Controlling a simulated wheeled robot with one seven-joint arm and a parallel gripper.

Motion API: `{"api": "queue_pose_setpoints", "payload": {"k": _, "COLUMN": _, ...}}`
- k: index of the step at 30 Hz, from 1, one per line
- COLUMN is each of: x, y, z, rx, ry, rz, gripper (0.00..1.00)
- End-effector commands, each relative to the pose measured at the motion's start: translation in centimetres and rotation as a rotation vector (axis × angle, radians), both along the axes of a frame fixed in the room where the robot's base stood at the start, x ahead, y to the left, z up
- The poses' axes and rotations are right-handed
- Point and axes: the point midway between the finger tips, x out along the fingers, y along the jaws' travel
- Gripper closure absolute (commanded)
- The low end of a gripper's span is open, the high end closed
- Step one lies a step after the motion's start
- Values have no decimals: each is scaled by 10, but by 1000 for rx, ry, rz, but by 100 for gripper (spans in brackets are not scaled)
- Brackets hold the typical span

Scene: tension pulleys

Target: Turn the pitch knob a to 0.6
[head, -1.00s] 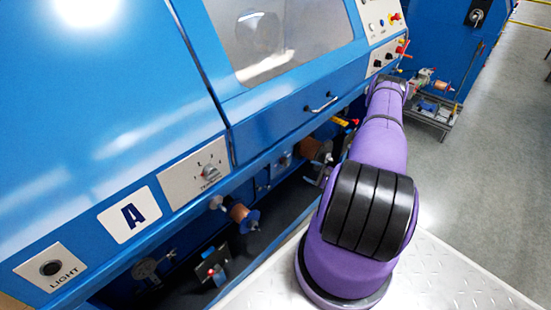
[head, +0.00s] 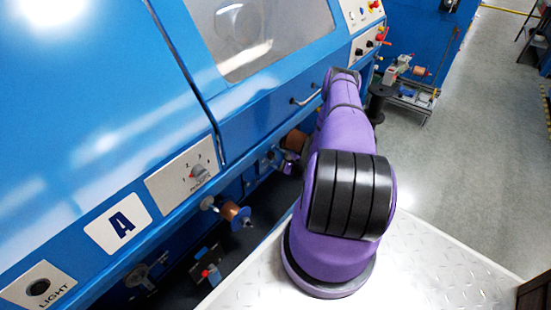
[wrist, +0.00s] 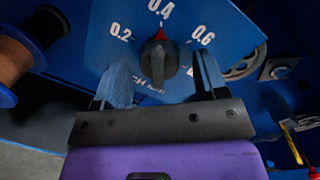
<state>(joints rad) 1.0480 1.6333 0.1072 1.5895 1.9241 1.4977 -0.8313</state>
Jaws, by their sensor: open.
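The pitch knob (wrist: 159,60) is dark with a red pointer tip, and shows in the wrist view on a blue panel. Its pointer is at about the 0.4 mark. The 0.2 mark is to its left and the 0.6 mark (wrist: 203,36) to its upper right. My gripper (wrist: 162,64) is open, with one finger on each side of the knob. I see gaps between the fingers and the knob; whether the tips reach the panel I cannot tell. The lower lettering is partly hidden by the fingers. In the head view my arm hides the gripper, and I cannot make out this knob.
A copper-coloured spool (wrist: 18,55) is left of the gripper in the wrist view. A black spool (head: 379,103) stands right of my arm. Grey floor is clear at right.

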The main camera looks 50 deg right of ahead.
Motion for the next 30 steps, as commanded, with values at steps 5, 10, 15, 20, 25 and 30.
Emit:
{"api": "queue_pose_setpoints", "payload": {"k": 5, "x": 6, "y": 1, "z": 0, "rx": 0, "ry": -1, "rz": -1, "gripper": 34}}
{"api": "queue_pose_setpoints", "payload": {"k": 10, "x": 7, "y": 1, "z": 0, "rx": 0, "ry": -1, "rz": -1, "gripper": 34}}
{"api": "queue_pose_setpoints", "payload": {"k": 15, "x": 6, "y": 1, "z": 0, "rx": 0, "ry": -1, "rz": -1, "gripper": 61}}
{"api": "queue_pose_setpoints", "payload": {"k": 20, "x": 6, "y": 1, "z": 0, "rx": 0, "ry": -1, "rz": -1, "gripper": 83}}
{"api": "queue_pose_setpoints", "payload": {"k": 25, "x": 6, "y": 1, "z": 0, "rx": 12, "ry": 0, "rz": -1, "gripper": 83}}
{"api": "queue_pose_setpoints", "payload": {"k": 30, "x": 6, "y": 1, "z": 0, "rx": 64, "ry": 5, "rz": 0, "gripper": 83}}
